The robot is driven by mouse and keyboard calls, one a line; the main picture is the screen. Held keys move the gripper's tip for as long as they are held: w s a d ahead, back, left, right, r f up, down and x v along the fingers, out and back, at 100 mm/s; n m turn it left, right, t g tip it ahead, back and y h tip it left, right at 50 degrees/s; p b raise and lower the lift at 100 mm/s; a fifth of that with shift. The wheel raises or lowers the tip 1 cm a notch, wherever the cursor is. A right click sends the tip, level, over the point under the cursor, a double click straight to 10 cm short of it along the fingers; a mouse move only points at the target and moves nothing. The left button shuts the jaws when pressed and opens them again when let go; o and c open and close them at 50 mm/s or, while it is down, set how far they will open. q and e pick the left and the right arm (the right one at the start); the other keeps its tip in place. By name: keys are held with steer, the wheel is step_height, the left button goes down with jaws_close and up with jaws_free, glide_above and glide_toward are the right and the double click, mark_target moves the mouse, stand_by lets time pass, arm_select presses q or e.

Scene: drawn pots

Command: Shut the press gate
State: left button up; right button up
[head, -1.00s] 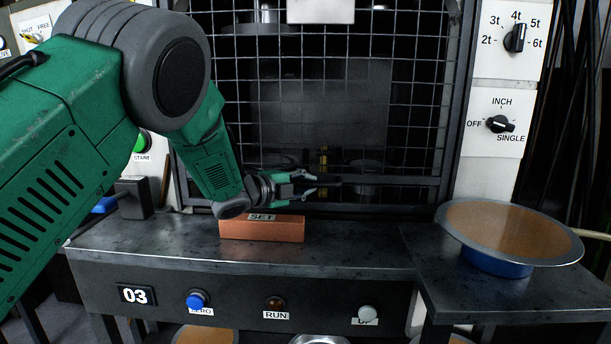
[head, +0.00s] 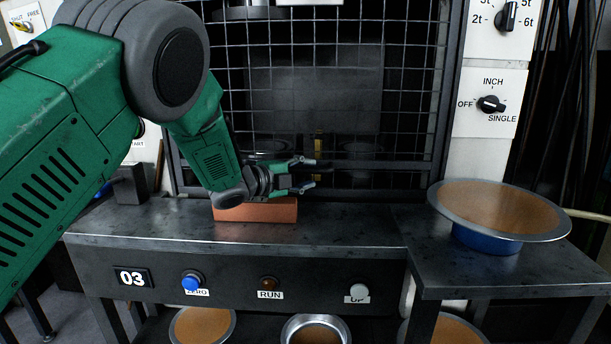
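The press gate (head: 340,85) is a dark-framed wire mesh panel in front of the press opening. Its mesh reaches down close to the table behind my gripper. A horizontal dark bar (head: 390,166) crosses its lower part; I cannot tell whether the gate is fully down. My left gripper (head: 317,175) is open and empty, its fingers pointing right, in front of the gate's lower part. Whether it touches the bar cannot be told. My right gripper is not in view.
An orange-brown block (head: 270,211) lies on the dark bench (head: 350,225) just below my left gripper. A blue-footed pan (head: 500,207) stands on the right side table (head: 470,272). Buttons line the bench front, including a blue one (head: 192,280). Dials are at upper right.

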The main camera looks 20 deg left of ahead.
arm_select(q)
steer(key=shift+s+a, duration=0.15)
steer(key=shift+a, duration=0.15)
steer(key=v, duration=1)
steer(key=shift+s+d, duration=0.15)
steer(key=shift+s, duration=0.1)
steer(key=shift+s+a+r, duration=0.1)
steer(key=shift+s+a, duration=0.15)
steer(key=shift+s, duration=0.2)
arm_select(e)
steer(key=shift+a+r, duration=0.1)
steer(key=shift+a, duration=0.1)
arm_select(q)
steer(key=shift+a, duration=0.15)
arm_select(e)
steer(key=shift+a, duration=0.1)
